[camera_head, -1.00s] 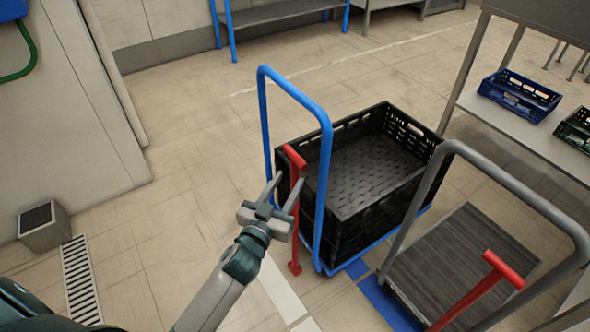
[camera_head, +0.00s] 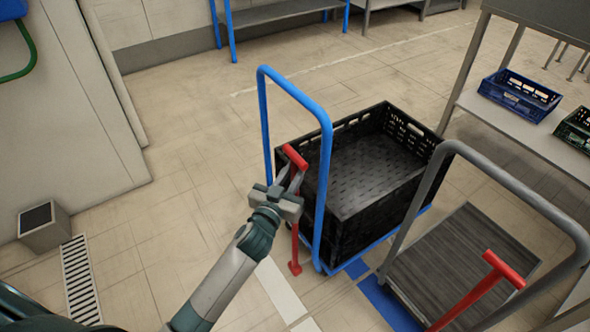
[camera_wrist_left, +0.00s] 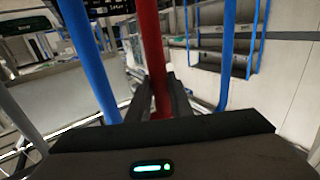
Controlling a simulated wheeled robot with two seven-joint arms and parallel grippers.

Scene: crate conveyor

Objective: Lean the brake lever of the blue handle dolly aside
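The blue handle dolly (camera_head: 325,180) stands in the middle of the head view with a black crate on it. Its red brake lever (camera_head: 295,157) stands nearly upright beside the blue handle, with a short crossbar on top and its foot near the floor. My left gripper (camera_head: 290,178) is at the lever's upper part, just below the crossbar, with its fingers drawn in around the shaft. In the left wrist view the red lever (camera_wrist_left: 151,45) runs between the two dark fingers, which appear to press on it. The gripper covers part of the shaft. My right gripper is out of view.
The black crate (camera_head: 345,213) sits right behind the lever. A grey handle dolly (camera_head: 545,205) with its own red lever (camera_head: 503,270) stands to the right. A table (camera_head: 540,135) holds crates at the far right. The floor (camera_head: 190,200) to the left is open.

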